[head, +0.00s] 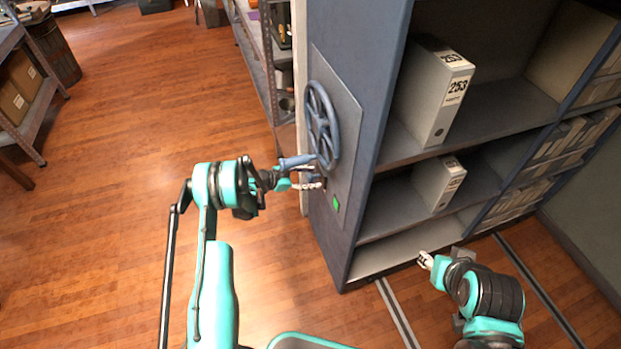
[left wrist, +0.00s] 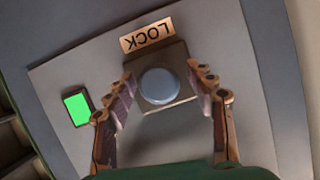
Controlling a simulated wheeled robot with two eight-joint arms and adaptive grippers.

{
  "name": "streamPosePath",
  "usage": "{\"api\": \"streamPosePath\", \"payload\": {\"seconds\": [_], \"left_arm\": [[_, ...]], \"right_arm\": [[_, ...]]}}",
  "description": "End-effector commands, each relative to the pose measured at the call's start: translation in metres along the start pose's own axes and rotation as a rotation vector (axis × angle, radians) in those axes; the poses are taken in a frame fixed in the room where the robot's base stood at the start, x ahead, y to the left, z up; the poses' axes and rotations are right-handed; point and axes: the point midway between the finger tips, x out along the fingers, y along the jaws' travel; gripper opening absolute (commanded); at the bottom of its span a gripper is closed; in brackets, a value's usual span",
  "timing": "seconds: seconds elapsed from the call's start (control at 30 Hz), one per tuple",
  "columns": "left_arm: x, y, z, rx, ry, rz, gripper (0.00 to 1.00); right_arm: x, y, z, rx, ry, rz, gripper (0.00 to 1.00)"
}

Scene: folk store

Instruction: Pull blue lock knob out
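The blue lock knob (left wrist: 158,85) is a round grey-blue disc on a square plate in the left wrist view. A tan label reading LOCK (left wrist: 147,34) sits beside it, upside down in the picture. My left gripper (left wrist: 166,95) is open, with one finger on each side of the knob and a gap visible on both sides. In the head view my left gripper (head: 303,178) is at the shelf's end panel, just below the handwheel, and hides the knob. My right gripper (head: 425,260) is low in front of the shelves, away from the panel; its finger opening is too small to tell.
A blue spoked handwheel (head: 322,125) stands out from the panel just above my left gripper. A lit green square (head: 336,202) is on the panel near the knob. The mobile shelf holds white binders (head: 436,95). Floor rails (head: 397,312) run below. The wooden floor at left is clear.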

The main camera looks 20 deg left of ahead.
Motion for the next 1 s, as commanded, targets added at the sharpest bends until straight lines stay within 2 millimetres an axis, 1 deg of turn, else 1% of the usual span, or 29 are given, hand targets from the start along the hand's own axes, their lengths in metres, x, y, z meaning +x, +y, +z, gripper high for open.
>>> {"api": "streamPosePath", "payload": {"seconds": [0.03,0.07,0.1,0.17,0.2,0.37,0.53,0.6,0.83,0.87,0.9,0.93,1.0], "left_arm": [[0.0,0.0,0.0,0.0,0.0,0.0,0.38],[0.0,0.0,0.0,0.0,0.0,0.0,0.3],[0.0,0.0,0.0,0.0,0.0,0.0,0.19],[0.0,0.0,0.0,0.0,0.0,0.0,0.04],[0.0,0.0,0.0,0.0,0.0,0.0,0.0],[-0.004,-0.001,0.002,-0.001,0.0,-0.001,0.0],[-0.026,-0.001,0.011,0.0,-0.001,-0.002,0.0],[-0.032,0.0,0.013,0.0,0.0,0.0,0.0],[-0.033,0.0,0.014,0.0,-0.002,0.001,0.0],[-0.033,0.0,0.014,0.0,-0.002,0.001,0.37],[-0.033,0.0,0.014,0.0,-0.002,0.0,0.47],[-0.033,0.0,0.014,0.0,-0.002,0.0,0.55],[-0.033,0.0,0.014,0.0,-0.002,0.0,0.56]], "right_arm": [[0.0,0.0,0.0,0.0,0.0,0.0,0.4],[0.0,0.0,0.0,0.0,0.0,0.0,0.4],[0.0,0.0,0.0,0.0,0.0,0.0,0.4],[0.0,0.0,0.0,0.0,0.0,0.0,0.4],[0.0,0.0,0.0,0.0,0.0,0.0,0.4],[0.0,0.0,0.0,0.0,0.0,0.0,0.4],[0.0,0.0,0.0,0.0,0.0,0.0,0.4],[0.0,0.0,0.0,0.0,0.0,0.0,0.4],[0.0,0.0,0.0,0.0,0.0,0.0,0.4],[0.0,0.0,0.0,0.0,0.0,0.0,0.4],[0.0,0.0,0.0,0.0,0.0,0.0,0.4],[0.0,0.0,0.0,0.0,0.0,0.0,0.4],[0.0,0.0,0.0,0.0,0.0,0.0,0.4]]}}
